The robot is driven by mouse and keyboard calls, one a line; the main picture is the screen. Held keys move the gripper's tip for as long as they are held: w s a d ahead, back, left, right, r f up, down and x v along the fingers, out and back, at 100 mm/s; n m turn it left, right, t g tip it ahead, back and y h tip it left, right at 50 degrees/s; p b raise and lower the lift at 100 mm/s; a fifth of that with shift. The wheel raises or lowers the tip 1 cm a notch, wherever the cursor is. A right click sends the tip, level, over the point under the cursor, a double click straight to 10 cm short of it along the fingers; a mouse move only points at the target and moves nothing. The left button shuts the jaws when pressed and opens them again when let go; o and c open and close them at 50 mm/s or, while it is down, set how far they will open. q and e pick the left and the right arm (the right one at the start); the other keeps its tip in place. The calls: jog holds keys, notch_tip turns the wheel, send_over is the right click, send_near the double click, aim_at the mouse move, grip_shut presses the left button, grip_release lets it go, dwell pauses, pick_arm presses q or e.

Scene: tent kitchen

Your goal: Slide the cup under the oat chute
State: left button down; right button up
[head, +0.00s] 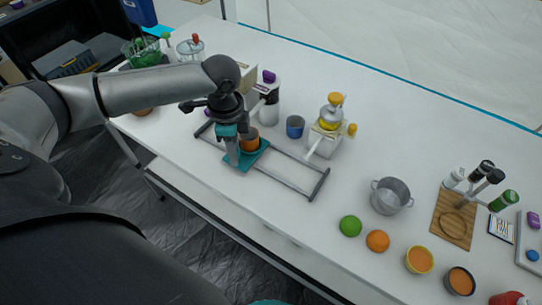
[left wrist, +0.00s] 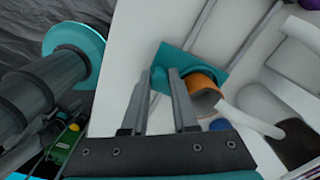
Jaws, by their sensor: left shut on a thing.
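An orange cup (head: 250,141) stands on a teal sliding plate (head: 243,160), which sits across a grey rail frame (head: 310,190) on the white table. The wrist view shows the cup (left wrist: 205,95) and the plate (left wrist: 190,62) just beyond my fingers. My left gripper (head: 233,152) reaches down at the plate's left side, beside the cup. It is shut on a teal knob (left wrist: 158,76) of the plate; the fingers partly hide it. A white spout (head: 313,149) slopes down from a yellow-topped dispenser (head: 330,122), right of the cup; I cannot tell whether this is the oat chute. My right gripper is out of view.
A black-and-white bottle-like container (head: 268,106) and a blue cup (head: 295,126) stand behind the rails. The rails right of the plate look clear.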

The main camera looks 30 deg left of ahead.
pick_arm(q)
jog(key=shift+w+a+p, duration=0.2)
jog(key=shift+a+p, duration=0.35)
jog(key=shift+a, duration=1.9)
jog(key=shift+w+a+p, duration=0.2)
jog(key=shift+a+p, duration=0.1)
jog(key=shift+a, duration=2.3)
jog(key=c, duration=0.7)
grip_release()
